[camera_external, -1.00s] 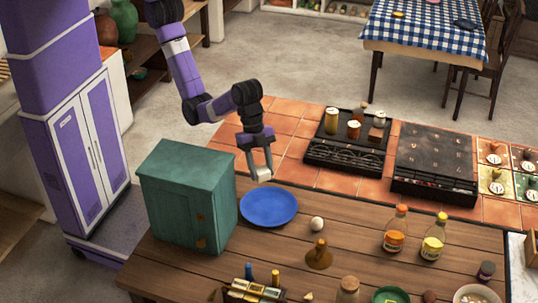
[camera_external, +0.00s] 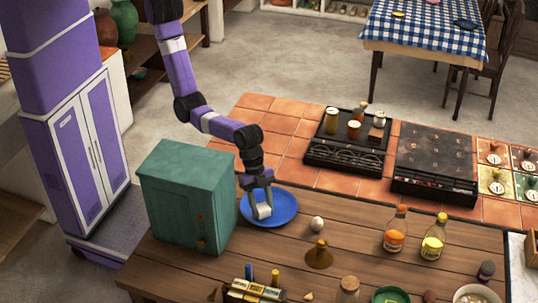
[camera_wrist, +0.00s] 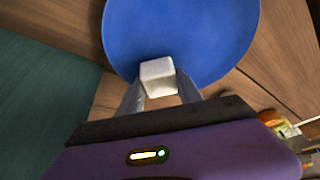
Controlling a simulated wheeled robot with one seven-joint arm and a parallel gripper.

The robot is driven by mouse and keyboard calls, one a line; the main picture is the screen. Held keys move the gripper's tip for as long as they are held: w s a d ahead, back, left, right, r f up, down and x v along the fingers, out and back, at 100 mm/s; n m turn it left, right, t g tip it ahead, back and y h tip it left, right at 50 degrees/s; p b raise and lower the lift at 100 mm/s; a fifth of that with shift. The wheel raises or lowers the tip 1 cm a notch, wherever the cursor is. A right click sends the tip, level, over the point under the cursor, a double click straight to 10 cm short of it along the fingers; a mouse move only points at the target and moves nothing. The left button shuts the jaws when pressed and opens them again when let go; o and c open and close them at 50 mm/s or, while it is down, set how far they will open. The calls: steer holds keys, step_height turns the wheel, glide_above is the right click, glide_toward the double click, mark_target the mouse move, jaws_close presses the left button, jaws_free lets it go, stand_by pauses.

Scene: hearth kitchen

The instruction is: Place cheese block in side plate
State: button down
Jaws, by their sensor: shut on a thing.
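The side plate is a round blue plate (camera_external: 284,206) on the wooden counter, just right of the green cabinet; it fills the upper part of the wrist view (camera_wrist: 190,30). The cheese block is a small pale block (camera_wrist: 158,76) between my fingertips in the wrist view. In the external view my gripper (camera_external: 262,211) points down over the left part of the plate. It is shut on the cheese block. The block appears over the plate's near edge in the wrist view; I cannot tell whether it touches the plate.
A green cabinet (camera_external: 185,195) stands close on the left of the plate. A white egg (camera_external: 317,223) and a brown conical item (camera_external: 319,255) stand to the right. Two sauce bottles (camera_external: 396,229) are farther right. Black stove units (camera_external: 345,150) lie behind on the tiles.

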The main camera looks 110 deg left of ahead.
steer(key=shift+f, duration=0.4)
